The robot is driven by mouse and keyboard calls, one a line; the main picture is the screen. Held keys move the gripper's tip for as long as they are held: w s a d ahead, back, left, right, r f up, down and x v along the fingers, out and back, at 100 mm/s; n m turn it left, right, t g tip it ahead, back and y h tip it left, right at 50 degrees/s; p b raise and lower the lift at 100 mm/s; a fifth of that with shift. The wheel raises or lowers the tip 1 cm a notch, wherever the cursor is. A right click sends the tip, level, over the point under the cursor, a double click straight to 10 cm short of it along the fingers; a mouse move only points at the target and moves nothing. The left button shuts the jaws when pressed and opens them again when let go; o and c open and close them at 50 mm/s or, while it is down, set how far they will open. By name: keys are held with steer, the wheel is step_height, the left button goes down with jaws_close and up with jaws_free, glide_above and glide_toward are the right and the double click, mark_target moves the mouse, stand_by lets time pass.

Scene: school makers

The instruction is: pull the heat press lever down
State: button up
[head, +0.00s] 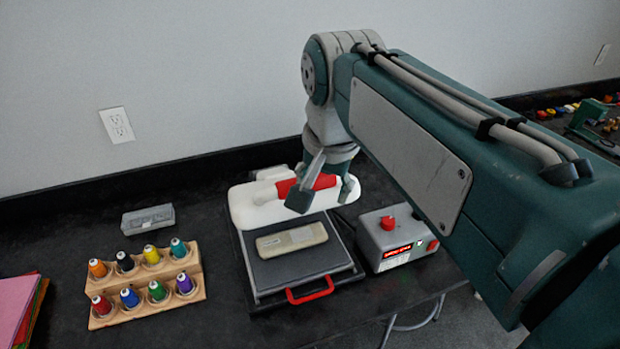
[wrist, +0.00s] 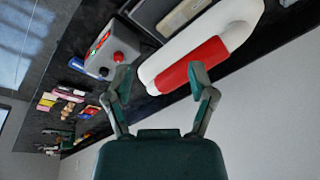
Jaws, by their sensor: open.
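The heat press stands on the black table, with a dark flat lower plate (head: 275,272) at the front. Its lever (head: 258,210) is a thick white bar with a red grip (head: 322,182), behind and above the plate. The lever also shows in the wrist view (wrist: 238,12), with its red grip (wrist: 185,70). My gripper (head: 325,194) is open and empty at the red grip, one finger on each side of it in the head view. In the wrist view my gripper (wrist: 160,76) has its right fingertip overlapping the grip; I cannot tell whether it touches.
A grey control box (head: 383,243) with a red button stands right of the press. A beige block (head: 292,240) lies on the plate, and a red front handle (head: 310,291) sticks out. A wooden thread rack (head: 145,308) and a grey case (head: 148,219) are left. The wall is close behind.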

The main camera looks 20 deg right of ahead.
mark_target(286, 187)
steer(key=w+r+m+g, duration=0.1)
steer(key=w+r+m, duration=0.1)
steer(key=m, duration=0.1)
steer(key=w+r+m+g, duration=0.1)
steer(key=w+r+m, duration=0.1)
steer(key=w+r+m+g, duration=0.1)
steer(key=w+r+m, duration=0.1)
steer(key=w+m, duration=0.1)
steer(key=shift+d+r+m, duration=0.1)
steer(key=shift+d+m, duration=0.05)
steer(key=shift+m, duration=0.15)
steer(key=shift+m+g, duration=0.4)
steer(key=shift+m, duration=0.3)
steer(key=f, duration=1)
steer(key=shift+s+d, duration=0.1)
steer(key=shift+s, duration=0.15)
jaws_close()
